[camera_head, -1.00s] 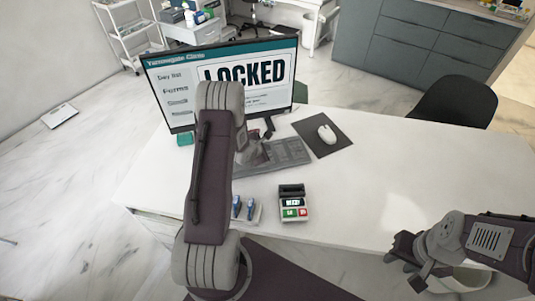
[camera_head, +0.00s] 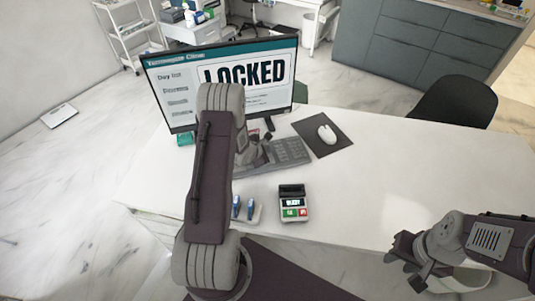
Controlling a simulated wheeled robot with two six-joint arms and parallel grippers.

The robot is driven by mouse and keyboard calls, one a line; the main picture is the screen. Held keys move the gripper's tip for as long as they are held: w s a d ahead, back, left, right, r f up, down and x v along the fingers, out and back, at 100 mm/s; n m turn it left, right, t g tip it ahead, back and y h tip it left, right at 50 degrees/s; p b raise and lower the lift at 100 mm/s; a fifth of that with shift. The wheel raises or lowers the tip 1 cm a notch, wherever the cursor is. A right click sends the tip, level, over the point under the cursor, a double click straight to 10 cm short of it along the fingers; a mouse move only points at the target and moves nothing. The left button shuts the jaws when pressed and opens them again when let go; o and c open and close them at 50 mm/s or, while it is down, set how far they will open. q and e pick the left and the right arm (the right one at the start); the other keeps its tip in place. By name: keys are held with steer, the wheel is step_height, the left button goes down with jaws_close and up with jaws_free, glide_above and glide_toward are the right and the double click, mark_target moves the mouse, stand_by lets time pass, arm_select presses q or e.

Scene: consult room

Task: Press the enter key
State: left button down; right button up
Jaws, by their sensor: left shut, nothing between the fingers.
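The grey keyboard (camera_head: 287,152) lies on the white desk below the monitor. Its left part is hidden behind my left arm and gripper. My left gripper (camera_head: 262,157) is shut and empty, at the visible left part of the keyboard. I cannot tell whether it touches a key. The enter key is too small to make out. The monitor (camera_head: 245,75) shows the word "LOCKED". My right gripper (camera_head: 405,268) is low at the right, by the desk's front edge and away from the keyboard. I cannot tell how far its fingers are apart.
A mouse (camera_head: 326,134) lies on a dark mat (camera_head: 321,140) right of the keyboard. A card terminal (camera_head: 293,203) and a holder with blue items (camera_head: 244,209) stand in front. The white desk (camera_head: 400,175) is clear on the right. A dark chair (camera_head: 455,103) stands behind it.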

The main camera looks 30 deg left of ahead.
arm_select(q)
steer(key=shift+f, duration=0.35)
stand_by(0.5)
steer(key=shift+r, duration=0.1)
steer(key=shift+r+p, duration=0.7)
steer(key=shift+p, duration=0.15)
step_height(320, 180, up, 5)
steer(key=p, duration=0.5)
steer(key=shift+r, duration=0.1)
stand_by(0.5)
